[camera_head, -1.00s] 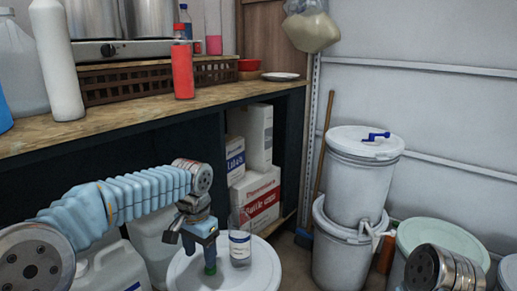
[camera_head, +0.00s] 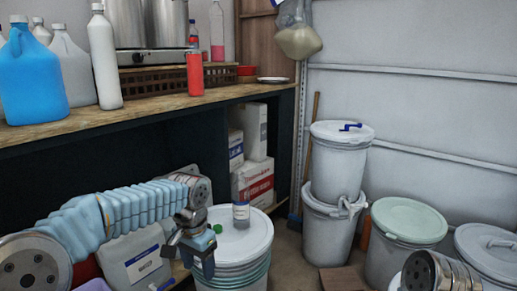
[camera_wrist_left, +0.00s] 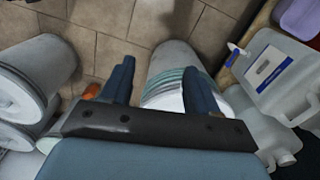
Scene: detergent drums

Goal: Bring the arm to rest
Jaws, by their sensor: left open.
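My left gripper (camera_head: 190,258) is open and empty in the head view. It hangs at the front left of a white-lidded drum (camera_head: 240,250). A small clear bottle with a label (camera_head: 241,215) stands on that lid. A green cap (camera_head: 213,229) lies on the lid to the bottle's left, behind the gripper. In the left wrist view the gripper (camera_wrist_left: 160,78) has its two fingers apart with nothing between them. A drum (camera_wrist_left: 172,68) shows beyond and below them. My right gripper is not in view; only a right arm link shows at the bottom right.
A jug (camera_head: 137,262) stands beside my left arm. Stacked buckets (camera_head: 335,170) and lidded drums (camera_head: 405,228) stand to the right. Boxes (camera_head: 252,178) sit under the bench.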

